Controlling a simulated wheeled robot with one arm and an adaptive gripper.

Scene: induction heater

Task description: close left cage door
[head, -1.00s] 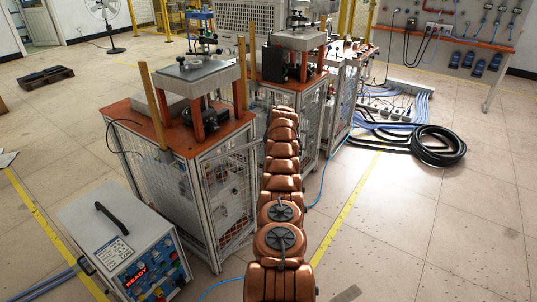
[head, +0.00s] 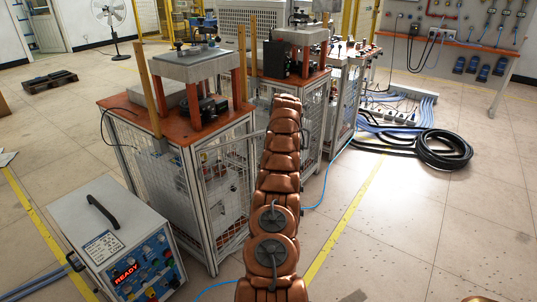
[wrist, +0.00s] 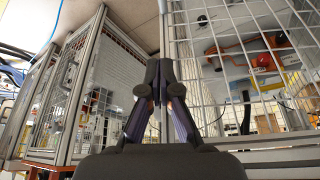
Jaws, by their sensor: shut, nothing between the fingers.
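The left cage (head: 125,170) is a metal-framed mesh box under an orange top, at centre left in the head view. Its mesh door (head: 228,185) is on the side facing my arm. In the head view my copper arm hides the gripper.
A control box (head: 115,240) reading READY stands at the front left. Another caged station (head: 315,100) stands behind, right of the left cage. Coiled black hose (head: 445,150) and cables lie on the floor at right. Open floor lies right of the yellow line (head: 345,220).

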